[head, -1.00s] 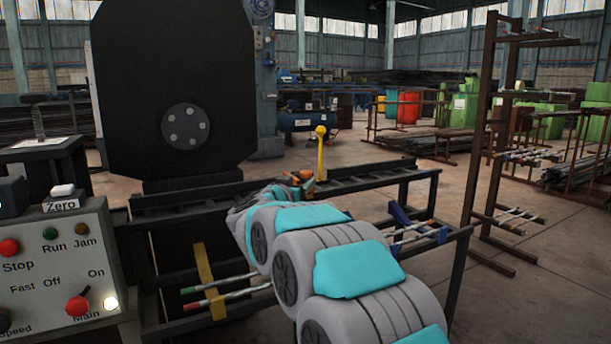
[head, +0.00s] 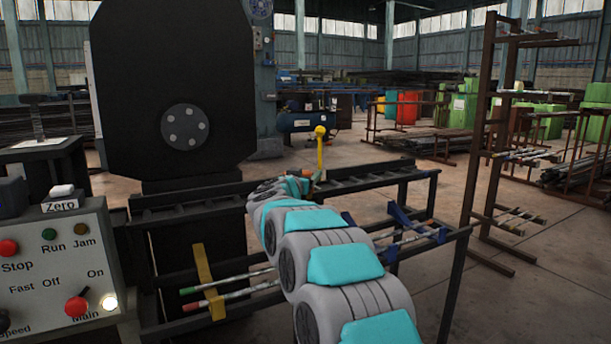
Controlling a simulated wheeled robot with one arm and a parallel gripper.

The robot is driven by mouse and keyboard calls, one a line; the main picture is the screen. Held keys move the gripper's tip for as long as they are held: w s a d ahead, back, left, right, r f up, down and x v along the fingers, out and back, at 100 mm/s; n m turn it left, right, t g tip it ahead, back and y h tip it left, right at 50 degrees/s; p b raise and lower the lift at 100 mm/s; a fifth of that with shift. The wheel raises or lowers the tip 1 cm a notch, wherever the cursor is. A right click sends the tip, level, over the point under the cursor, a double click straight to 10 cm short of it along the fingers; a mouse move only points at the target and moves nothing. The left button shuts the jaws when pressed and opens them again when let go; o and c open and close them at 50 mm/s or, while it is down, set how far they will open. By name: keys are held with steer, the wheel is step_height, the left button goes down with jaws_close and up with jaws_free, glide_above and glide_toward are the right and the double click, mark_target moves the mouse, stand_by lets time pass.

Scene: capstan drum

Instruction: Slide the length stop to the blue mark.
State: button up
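A yellow upright handle with a round knob (head: 320,133) stands on the dark rail bench (head: 372,179); it looks like the length stop, though its base is hidden. My grey and teal arm reaches from the lower right to the bench, its far end (head: 304,176) just left of the handle's lower part. The fingers are hidden or too small to make out, so I cannot tell whether they touch the handle. A small orange-brown bit shows beside the handle. I cannot make out a blue mark on the rail.
A control box (head: 58,268) with buttons and a red switch stands at the left. A large black machine housing (head: 175,70) rises behind. Rods lie below the bench on a yellow bracket (head: 207,280) and blue brackets (head: 412,222). A brown rack (head: 487,130) stands right.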

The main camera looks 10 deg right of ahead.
jaws_close()
stand_by(0.4)
stand_by(0.8)
